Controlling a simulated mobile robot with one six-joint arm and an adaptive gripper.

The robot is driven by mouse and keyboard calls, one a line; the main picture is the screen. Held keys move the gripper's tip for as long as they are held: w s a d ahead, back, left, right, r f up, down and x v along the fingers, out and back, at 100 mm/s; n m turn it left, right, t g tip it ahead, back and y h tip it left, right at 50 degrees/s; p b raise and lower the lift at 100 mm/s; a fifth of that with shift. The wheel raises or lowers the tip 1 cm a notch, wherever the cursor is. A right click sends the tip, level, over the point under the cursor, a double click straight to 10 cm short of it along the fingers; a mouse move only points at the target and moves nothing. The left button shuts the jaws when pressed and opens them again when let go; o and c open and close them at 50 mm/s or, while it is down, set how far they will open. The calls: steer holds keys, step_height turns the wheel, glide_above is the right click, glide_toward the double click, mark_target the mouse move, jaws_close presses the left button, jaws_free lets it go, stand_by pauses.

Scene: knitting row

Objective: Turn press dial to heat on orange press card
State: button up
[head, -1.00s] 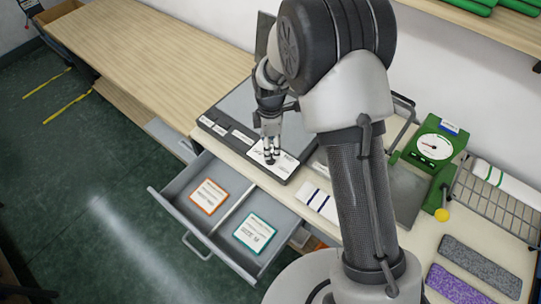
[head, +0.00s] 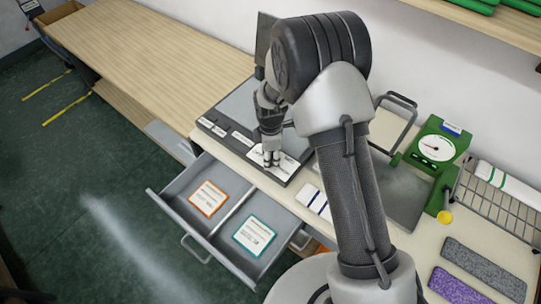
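The orange-bordered card (head: 208,198) lies in the left compartment of the open grey drawer (head: 178,212); its writing is too small to read. A teal-bordered card (head: 254,235) lies in the right compartment. A grey machine with a dark front strip carries a white panel (head: 288,166) at its right front corner. My gripper (head: 271,162) points down at this panel, its fingers close together. Fingers and arm cover part of the panel. No dial shows clearly there, and I cannot tell whether the fingers hold one.
A green device with a round white gauge (head: 436,148) and yellow knob stands at right. Near it are a grey plate (head: 395,190), a wire rack (head: 500,205), and grey (head: 484,266) and purple (head: 456,287) pieces. The wooden tabletop (head: 150,50) at upper left is clear.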

steer(key=c, duration=0.7)
steer(key=shift+m, duration=0.4)
steer(key=m, duration=0.4)
steer(key=shift+m, duration=0.4)
steer(key=m, duration=0.5)
steer(key=shift+m+b, duration=0.3)
steer(key=shift+b, duration=0.1)
steer(key=m, duration=1.2)
steer(key=shift+m, duration=0.4)
